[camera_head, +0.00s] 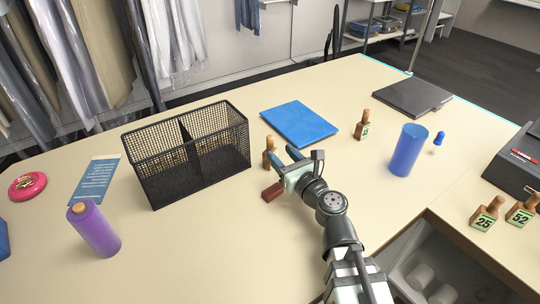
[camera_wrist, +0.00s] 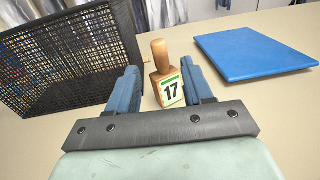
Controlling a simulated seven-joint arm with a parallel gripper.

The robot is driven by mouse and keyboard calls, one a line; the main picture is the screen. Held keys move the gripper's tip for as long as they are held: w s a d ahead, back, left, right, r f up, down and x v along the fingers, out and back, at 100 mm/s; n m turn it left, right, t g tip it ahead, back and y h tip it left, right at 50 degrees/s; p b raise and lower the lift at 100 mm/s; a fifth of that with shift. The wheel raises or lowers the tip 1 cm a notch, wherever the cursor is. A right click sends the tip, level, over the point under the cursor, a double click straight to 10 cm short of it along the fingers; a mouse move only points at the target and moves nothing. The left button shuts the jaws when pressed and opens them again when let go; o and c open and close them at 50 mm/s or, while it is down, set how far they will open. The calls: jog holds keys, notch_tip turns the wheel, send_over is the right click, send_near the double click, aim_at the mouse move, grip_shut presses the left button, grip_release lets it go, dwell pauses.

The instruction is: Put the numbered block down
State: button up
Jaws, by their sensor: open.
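A numbered block (camera_wrist: 170,82) with a wooden knob and a green-edged white label reading 17 stands upright, seemingly on the table, in the wrist view. In the camera_head view the block's knob (camera_head: 268,146) shows just beyond my gripper, its lower part partly hidden by a finger. My gripper (camera_head: 282,160) is open, its two blue fingers on either side of the block. In the wrist view my gripper (camera_wrist: 160,80) shows a gap at the left of the block; the right finger is close to it, and I cannot tell whether they touch.
A black mesh organizer (camera_head: 190,155) stands left of my gripper, and a blue folder (camera_head: 299,124) lies behind. A reddish-brown piece (camera_head: 273,192) is beside my gripper. Another numbered block (camera_head: 361,127) and a blue cup (camera_head: 409,150) stand to the right. Blocks 25 (camera_head: 485,217) and 52 (camera_head: 521,212) stand far right.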

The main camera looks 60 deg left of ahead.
aim_at(272, 144)
jog(key=a, duration=0.7)
jog(key=shift+w+a, duration=0.1)
jog(key=shift+w, duration=0.2)
grip_shut()
